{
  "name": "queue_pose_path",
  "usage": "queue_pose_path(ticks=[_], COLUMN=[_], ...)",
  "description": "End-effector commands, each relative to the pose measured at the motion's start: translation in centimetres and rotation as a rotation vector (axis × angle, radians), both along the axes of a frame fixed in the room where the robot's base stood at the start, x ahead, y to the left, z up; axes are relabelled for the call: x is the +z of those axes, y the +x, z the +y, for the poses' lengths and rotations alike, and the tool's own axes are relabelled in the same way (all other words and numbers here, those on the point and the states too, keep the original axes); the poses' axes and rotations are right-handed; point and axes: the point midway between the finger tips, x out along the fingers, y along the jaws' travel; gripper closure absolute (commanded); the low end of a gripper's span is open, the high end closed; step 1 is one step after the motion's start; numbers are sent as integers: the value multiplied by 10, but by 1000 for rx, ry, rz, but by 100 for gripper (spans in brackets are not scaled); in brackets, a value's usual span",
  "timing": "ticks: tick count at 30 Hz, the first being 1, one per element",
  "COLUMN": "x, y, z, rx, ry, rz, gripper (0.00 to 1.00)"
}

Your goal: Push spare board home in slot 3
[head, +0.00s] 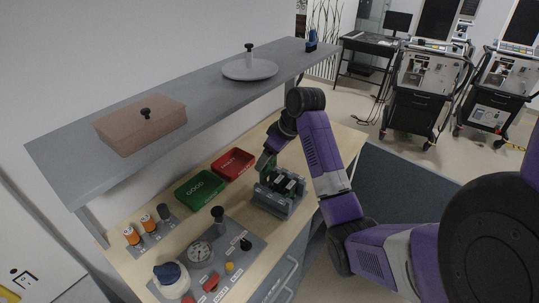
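A grey slotted rack (277,206) stands on the wooden workbench, with several dark boards with pale edges upright in it. A green board (266,166) stands up higher than the others at the rack's back left. My gripper (268,152) reaches down from the upper right and is at the top of this green board. The fingers are small and dark here, so I cannot tell whether they are closed on it. The board's lower edge and the slot numbers are hidden or too small to read.
A green GOOD bin (200,188) and a red bin (233,164) stand left of the rack. A grey panel with a gauge (200,252) and knobs lies in front. A grey shelf (75,170) with a brown lidded box (140,127) overhangs the bench's back.

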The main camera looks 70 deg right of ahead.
Motion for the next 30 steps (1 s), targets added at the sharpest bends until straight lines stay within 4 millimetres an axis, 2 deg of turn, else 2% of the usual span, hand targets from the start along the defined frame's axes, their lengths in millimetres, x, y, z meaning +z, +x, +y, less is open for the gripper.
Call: queue_pose_path(ticks=[30], x=[-8], y=[0], z=[0], rx=[1], ry=[1], rz=[1], gripper=[73])
